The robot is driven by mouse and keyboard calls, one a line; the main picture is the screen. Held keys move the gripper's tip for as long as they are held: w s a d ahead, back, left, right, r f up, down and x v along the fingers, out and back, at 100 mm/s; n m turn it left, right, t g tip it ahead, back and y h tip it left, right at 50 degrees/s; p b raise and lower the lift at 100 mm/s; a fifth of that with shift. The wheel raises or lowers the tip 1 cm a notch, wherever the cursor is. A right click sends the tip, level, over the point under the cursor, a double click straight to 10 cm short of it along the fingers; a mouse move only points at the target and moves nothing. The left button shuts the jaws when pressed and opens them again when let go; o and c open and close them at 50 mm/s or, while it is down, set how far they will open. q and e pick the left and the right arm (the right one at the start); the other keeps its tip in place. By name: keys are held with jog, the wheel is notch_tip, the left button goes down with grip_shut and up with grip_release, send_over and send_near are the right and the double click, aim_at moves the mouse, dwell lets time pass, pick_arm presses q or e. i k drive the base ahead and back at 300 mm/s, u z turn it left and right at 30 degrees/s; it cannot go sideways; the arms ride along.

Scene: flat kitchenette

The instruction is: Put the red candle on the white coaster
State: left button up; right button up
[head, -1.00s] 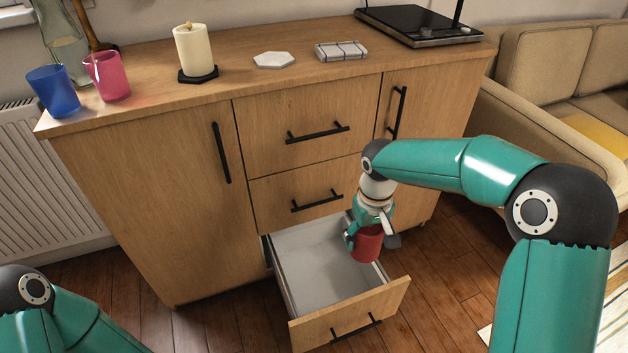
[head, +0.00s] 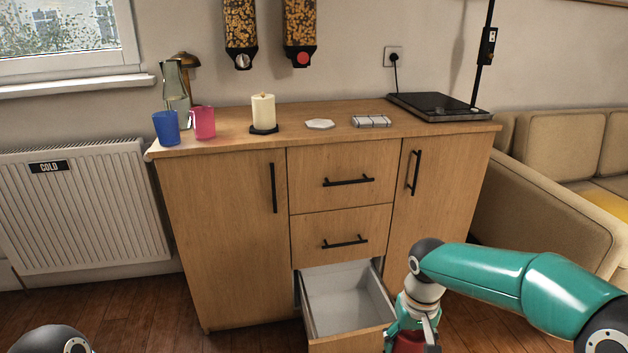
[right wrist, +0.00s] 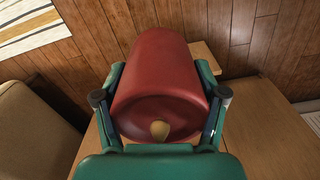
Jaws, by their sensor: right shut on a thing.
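The red candle (head: 408,343) is at the bottom edge of the head view, partly cut off, beside the front right of the open drawer. My right gripper (head: 410,338) is shut on it. In the right wrist view the red candle (right wrist: 160,70) lies between the two fingers of the gripper (right wrist: 160,96), its pale wick end toward the camera. The white coaster (head: 320,124), a flat hexagon, lies bare on the cabinet top. My left gripper is out of view; only a joint of that arm shows at the bottom left.
A cream candle (head: 263,109) stands on a black coaster (head: 264,130) left of the white one. Blue cup (head: 166,127), pink cup (head: 203,122) and hob (head: 438,106) are farther out. The bottom drawer (head: 342,300) stands open, empty where visible.

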aim_at(320, 123)
jog(key=k, duration=0.4)
jog(key=u, duration=0.55)
jog(key=i, duration=0.95)
jog(key=u, duration=0.4)
jog(key=i, duration=0.7)
jog(key=z, duration=0.4)
